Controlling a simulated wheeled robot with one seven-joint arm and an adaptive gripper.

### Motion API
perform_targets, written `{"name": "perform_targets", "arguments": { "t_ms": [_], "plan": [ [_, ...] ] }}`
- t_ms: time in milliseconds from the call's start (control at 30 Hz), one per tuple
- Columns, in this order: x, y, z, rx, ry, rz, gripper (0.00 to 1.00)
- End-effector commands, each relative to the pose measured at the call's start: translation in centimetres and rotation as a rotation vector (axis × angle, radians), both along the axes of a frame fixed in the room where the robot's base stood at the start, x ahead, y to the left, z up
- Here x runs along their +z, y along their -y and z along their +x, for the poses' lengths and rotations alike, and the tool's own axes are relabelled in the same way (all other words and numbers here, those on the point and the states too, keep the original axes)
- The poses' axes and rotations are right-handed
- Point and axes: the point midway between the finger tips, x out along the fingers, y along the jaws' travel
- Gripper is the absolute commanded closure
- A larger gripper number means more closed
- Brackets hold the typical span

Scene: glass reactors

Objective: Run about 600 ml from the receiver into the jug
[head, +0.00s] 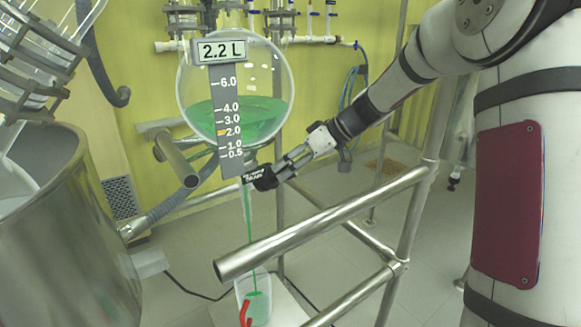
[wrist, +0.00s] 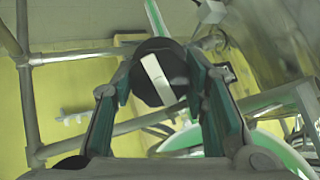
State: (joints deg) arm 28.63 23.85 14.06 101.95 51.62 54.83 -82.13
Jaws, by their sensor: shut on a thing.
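The round glass receiver (head: 270,75) holds green liquid (head: 240,118). Its display (head: 222,50) reads 2.2 L, and the orange mark on its scale (head: 222,132) is by 2.0. My gripper (head: 268,178) is shut on the black drain valve handle under the receiver. In the wrist view the handle (wrist: 157,75), round with a white bar, sits between the fingers of my gripper (wrist: 160,88). A thin green stream (head: 251,230) runs down from the valve into the jug (head: 262,307). The jug stands below, has a red handle, and holds some green liquid; its level cannot be read.
A large steel vessel (head: 70,240) stands at the left. Thick metal rails (head: 320,225) cross in front of and below my arm, close to the jug. A grey hose (head: 170,205) runs left of the receiver. Open floor shows behind the rails.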

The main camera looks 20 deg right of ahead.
Motion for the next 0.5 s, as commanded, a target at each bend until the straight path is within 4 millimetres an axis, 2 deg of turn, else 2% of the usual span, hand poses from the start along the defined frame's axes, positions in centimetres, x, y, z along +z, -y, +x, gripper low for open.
{"name": "perform_targets", "arguments": {
  "t_ms": [500],
  "plan": [
    [-0.05,0.16,0.02,-0.223,-0.312,0.232,0.87]
  ]
}}
